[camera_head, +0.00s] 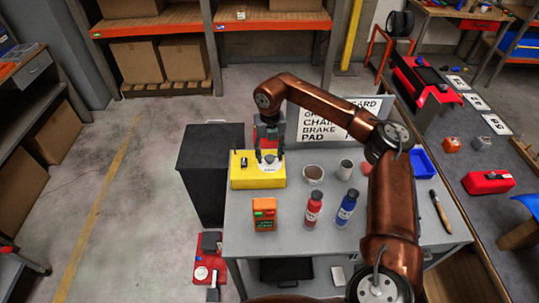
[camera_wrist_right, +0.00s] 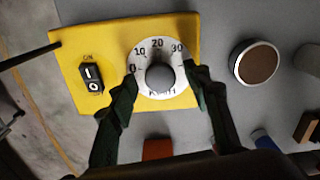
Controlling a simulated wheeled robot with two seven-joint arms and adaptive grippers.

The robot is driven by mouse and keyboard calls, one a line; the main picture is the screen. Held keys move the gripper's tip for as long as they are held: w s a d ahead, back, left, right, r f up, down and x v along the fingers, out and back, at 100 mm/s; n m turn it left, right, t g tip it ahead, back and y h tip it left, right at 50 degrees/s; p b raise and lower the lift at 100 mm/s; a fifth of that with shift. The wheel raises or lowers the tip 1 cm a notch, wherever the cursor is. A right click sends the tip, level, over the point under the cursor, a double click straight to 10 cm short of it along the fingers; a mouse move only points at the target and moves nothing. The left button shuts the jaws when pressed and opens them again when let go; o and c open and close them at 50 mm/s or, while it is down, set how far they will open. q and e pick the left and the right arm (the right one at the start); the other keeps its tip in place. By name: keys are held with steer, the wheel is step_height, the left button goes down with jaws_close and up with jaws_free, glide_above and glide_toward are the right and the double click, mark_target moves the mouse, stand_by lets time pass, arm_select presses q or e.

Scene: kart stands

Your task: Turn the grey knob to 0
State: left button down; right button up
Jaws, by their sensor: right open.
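The grey knob (camera_wrist_right: 160,77) is round and sits at the centre of a white dial (camera_wrist_right: 140,84) marked 0, 10, 20 and 30. The dial is on a yellow box (camera_wrist_right: 72,46), which also shows on the table in the head view (camera_head: 243,182). My right gripper (camera_wrist_right: 160,73) is open above the dial, one finger on each side of the knob. Gaps show between the fingers and the knob. In the head view the right gripper (camera_head: 269,155) comes down over the box and partly hides the dial. I cannot make out where the knob points. My left gripper is not in view.
A black ON switch (camera_wrist_right: 91,78) is left of the dial. A brown-topped cup (camera_head: 313,174), a grey cup (camera_head: 345,169), red (camera_head: 313,210) and blue (camera_head: 346,208) bottles and an orange box (camera_head: 264,214) stand nearby. A sign (camera_head: 318,126) stands behind.

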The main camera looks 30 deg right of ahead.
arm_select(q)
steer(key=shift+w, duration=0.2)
arm_select(e)
steer(key=shift+c, duration=0.7)
steer(key=c, duration=1)
steer(key=shift+c, duration=0.2)
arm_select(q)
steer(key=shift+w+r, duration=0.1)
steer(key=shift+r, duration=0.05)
arm_select(e)
steer(key=shift+r+n+p, duration=0.15)
steer(key=shift+n+p, duration=0.6)
steer(key=shift+n, duration=0.35)
steer(key=shift+n+p, duration=0.65)
steer(key=shift+n, duration=0.55)
steer(key=n+p, duration=0.1)
steer(key=n, duration=0.4)
steer(key=shift+n+p, duration=0.3)
steer(key=shift+p, duration=0.1)
arm_select(q)
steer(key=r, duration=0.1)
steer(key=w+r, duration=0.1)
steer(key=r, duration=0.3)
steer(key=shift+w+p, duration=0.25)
steer(key=shift+p, duration=0.15)
arm_select(e)
steer(key=n, duration=0.5)
steer(key=shift+n, duration=0.3)
